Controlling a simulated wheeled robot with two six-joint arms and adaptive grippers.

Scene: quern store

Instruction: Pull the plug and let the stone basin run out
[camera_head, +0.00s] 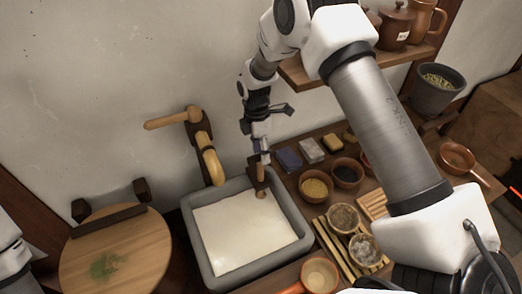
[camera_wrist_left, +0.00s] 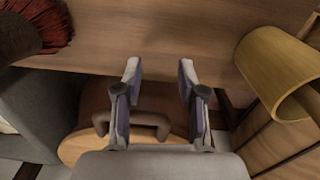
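The grey stone basin (camera_head: 191,243) stands in the middle of the head view, with a pale, milky surface (camera_head: 250,230) inside. A brown wooden piece (camera_head: 256,178), perhaps the plug, rises at its back right corner with a rounded end (camera_head: 261,194) lower down. My right gripper (camera_head: 263,160) points down right at the top of this piece. Its fingertips are too small to tell whether they grip it. My left gripper (camera_wrist_left: 158,72) is open and empty in the left wrist view, above a round wooden board. It is out of the head view.
A wooden tap (camera_head: 209,160) hangs on the wall behind the basin. A round board (camera_head: 130,255) with green herbs is at left. Several bowls, including a yellow-filled one (camera_head: 314,186), crowd the counter at right. A shelf (camera_head: 300,76) with pots is above.

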